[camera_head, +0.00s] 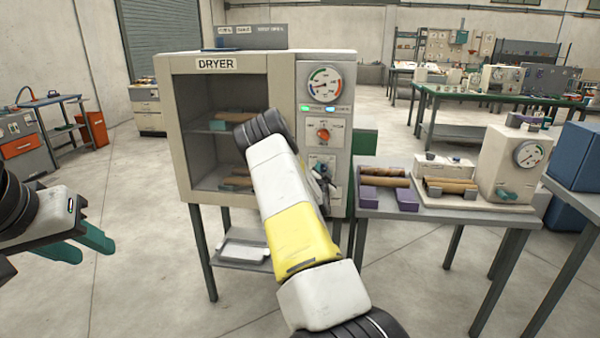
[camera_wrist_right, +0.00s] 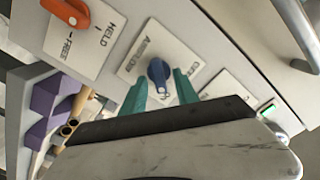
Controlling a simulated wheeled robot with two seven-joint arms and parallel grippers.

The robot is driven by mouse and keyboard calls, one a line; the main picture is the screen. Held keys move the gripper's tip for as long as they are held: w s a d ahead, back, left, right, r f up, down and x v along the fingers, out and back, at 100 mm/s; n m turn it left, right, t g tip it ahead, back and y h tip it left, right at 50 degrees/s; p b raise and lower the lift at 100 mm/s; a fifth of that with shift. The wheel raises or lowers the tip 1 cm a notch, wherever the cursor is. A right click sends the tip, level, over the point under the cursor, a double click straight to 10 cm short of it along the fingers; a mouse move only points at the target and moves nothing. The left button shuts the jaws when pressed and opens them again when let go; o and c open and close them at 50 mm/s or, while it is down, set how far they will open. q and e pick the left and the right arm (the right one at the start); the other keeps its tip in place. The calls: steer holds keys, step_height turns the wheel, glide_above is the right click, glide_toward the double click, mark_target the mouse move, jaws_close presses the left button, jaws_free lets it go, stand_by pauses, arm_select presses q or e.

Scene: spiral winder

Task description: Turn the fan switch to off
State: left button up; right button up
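The dryer (camera_head: 283,110) is a beige cabinet with a control panel on its right side. An orange-red knob (camera_head: 323,134) sits below the gauge; a similar knob marked HELD and FREE (camera_wrist_right: 68,12) is in the right wrist view. A blue knob (camera_wrist_right: 158,70) on a white plate is there too; its label is hard to read, so I cannot confirm it is the fan switch. My right gripper (camera_wrist_right: 160,76) is open, its teal fingers either side of the blue knob with gaps visible. In the head view my arm partly hides the lower panel. My left gripper (camera_head: 94,254) is open and empty.
A grey side table (camera_head: 440,212) right of the dryer carries brown rolls on purple holders (camera_head: 385,183) and a machine with a gauge (camera_head: 515,165). A metal handle (camera_wrist_right: 300,35) lies at the wrist view's upper right. The floor by my left gripper is clear.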

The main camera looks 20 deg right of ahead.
steer(key=shift+c, duration=0.3)
jaws_close()
steer(key=shift+n, duration=0.4)
steer(key=n, duration=0.3)
steer(key=shift+w+a+n, duration=0.1)
steer(key=shift+n, duration=0.3)
steer(key=n, duration=0.3)
steer(key=shift+a+n, duration=0.1)
steer(key=shift+n, duration=0.2)
steer(key=n, duration=0.4)
steer(key=shift+w+a, duration=0.1)
steer(key=shift+w, duration=0.05)
steer(key=shift+n, duration=1.9)
steer(key=shift+f, duration=0.1)
